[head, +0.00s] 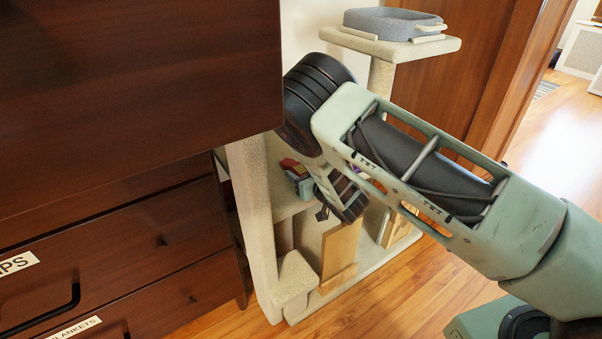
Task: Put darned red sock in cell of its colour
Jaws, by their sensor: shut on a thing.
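A small dark red thing (291,166), which looks like the darned red sock, shows left of my arm's end, in front of the beige cat tree. My gripper (322,197) is shut, low beside the cat tree. Its fingertips are small and partly hidden by my own arm, so the grip itself is hard to make out. Blue-grey and purple bits show close around it; I cannot tell what they are. No cells sorted by colour can be made out in this view.
A dark wood cabinet (130,90) with labelled drawers (110,235) fills the left, close to my arm. The carpeted cat tree (262,215) stands behind my arm, with a grey bed (385,24) on top. Wooden floor (400,300) is clear at the front. A doorway opens at the right.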

